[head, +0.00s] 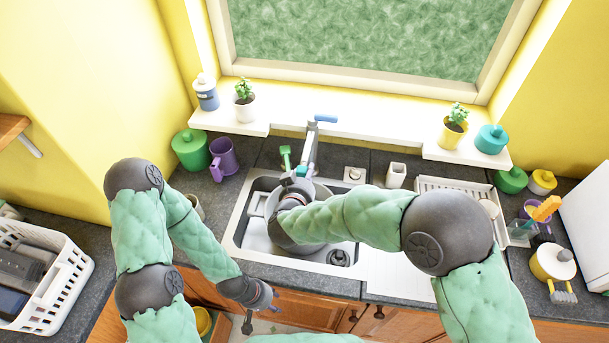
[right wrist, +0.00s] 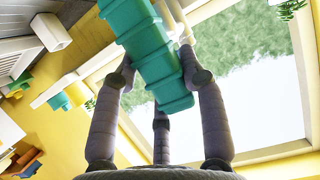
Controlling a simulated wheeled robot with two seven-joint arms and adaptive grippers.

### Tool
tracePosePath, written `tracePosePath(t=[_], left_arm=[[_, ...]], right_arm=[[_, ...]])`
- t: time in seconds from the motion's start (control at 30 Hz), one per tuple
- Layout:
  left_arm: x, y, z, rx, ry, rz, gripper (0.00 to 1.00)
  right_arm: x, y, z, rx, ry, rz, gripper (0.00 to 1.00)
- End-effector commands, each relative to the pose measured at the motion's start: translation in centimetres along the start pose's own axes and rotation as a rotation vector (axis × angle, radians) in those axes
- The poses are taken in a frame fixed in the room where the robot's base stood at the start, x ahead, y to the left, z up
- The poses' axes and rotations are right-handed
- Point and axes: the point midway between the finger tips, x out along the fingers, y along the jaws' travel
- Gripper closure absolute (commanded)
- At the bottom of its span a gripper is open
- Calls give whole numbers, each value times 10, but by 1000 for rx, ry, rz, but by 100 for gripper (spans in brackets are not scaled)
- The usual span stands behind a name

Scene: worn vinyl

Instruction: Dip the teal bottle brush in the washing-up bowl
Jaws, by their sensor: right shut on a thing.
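The teal bottle brush (right wrist: 150,50) shows in the right wrist view as a ribbed teal handle between my right gripper's fingers (right wrist: 160,85). My right gripper (head: 292,198) is shut on it, over the sink in the head view. A small teal part (head: 302,171) shows just beyond the gripper there; the bristle end is hidden. The grey round washing-up bowl (head: 322,192) sits in the sink, partly covered by my right gripper and forearm. Whether the brush touches the bowl I cannot tell. My left gripper (head: 262,308) has its fingers spread, empty, low before the cabinet front.
The grey tap (head: 310,145) rises behind the bowl, close to the right gripper, with a green item (head: 285,157) beside it. A purple mug (head: 224,158) and green canister (head: 191,149) stand left. The draining board (head: 395,277) lies right of the sink.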

Motion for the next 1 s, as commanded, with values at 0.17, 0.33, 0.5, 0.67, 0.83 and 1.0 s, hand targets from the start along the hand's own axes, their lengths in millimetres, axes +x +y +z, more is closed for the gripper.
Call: tracePosePath(t=[0.17,0.33,0.5,0.67,0.83,1.0], left_arm=[[10,-4,0,0,0,0,60],[19,-7,-1,0,0,0,60],[27,-10,-1,0,0,0,60],[35,-13,-2,0,0,0,60],[44,-16,-2,0,0,0,60],[53,-19,-2,0,0,0,60]], right_arm=[[7,0,16,0,0,0,91],[12,0,30,0,-1,0,91],[18,0,43,-1,0,0,91],[23,0,55,0,1,0,91],[28,0,69,-1,0,0,91],[34,0,82,0,1,0,91]])
